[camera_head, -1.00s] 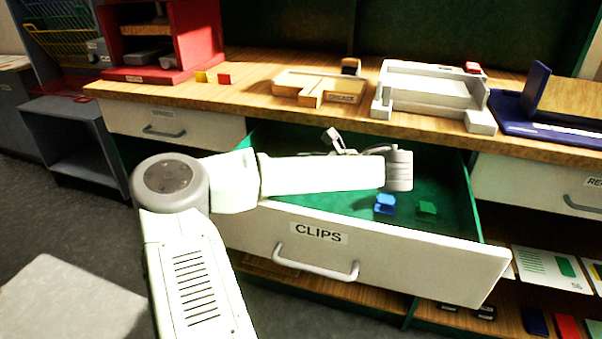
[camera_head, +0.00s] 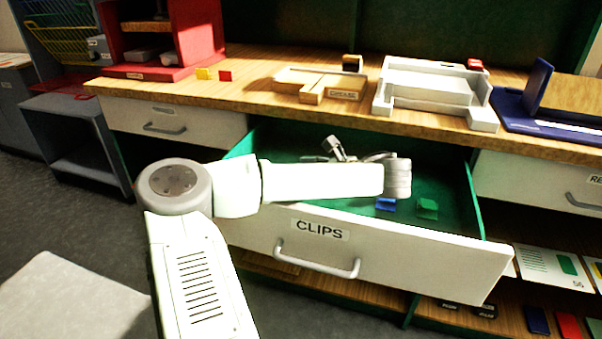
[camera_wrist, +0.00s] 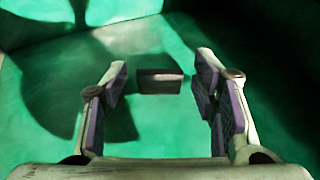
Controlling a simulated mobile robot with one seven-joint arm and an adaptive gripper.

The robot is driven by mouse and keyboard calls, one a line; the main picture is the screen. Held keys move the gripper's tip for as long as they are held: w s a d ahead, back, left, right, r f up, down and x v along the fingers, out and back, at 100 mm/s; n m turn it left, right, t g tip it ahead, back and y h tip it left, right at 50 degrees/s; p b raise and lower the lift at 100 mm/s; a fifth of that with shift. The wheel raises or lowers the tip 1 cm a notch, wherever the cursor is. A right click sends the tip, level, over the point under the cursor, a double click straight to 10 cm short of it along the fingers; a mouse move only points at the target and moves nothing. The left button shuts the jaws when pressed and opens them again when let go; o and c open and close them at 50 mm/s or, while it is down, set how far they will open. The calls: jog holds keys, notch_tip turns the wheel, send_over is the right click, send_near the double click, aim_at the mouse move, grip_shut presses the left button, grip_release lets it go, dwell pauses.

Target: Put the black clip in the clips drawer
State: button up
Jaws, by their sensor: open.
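The clips drawer (camera_head: 420,245) is pulled open, with a green inside and a CLIPS label on its white front. My gripper (camera_wrist: 160,100) is open and points down into the drawer, its two fingers apart. In the wrist view, a small dark block, seemingly the black clip (camera_wrist: 160,82), lies on the green drawer floor between and just beyond the fingertips. The fingers do not visibly touch it. In the head view my arm hides the fingers and this clip.
A blue clip (camera_head: 387,204) and a green clip (camera_head: 427,207) lie at the drawer's right. On the wooden desk (camera_head: 240,88) above stand a white tray (camera_head: 428,88), a wooden tray (camera_head: 325,85), a dark-topped block (camera_head: 352,63) and a red shelf unit (camera_head: 195,40).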

jog(key=shift+r, duration=0.1)
jog(key=shift+r+p, duration=0.2)
jog(key=shift+p, duration=0.35)
jog(key=b+v, duration=0.2)
jog(key=v, duration=1)
jog(key=shift+f+b, duration=0.1)
jog(key=shift+b, duration=0.2)
jog(key=shift+w, duration=0.1)
jog(key=shift+c, duration=0.5)
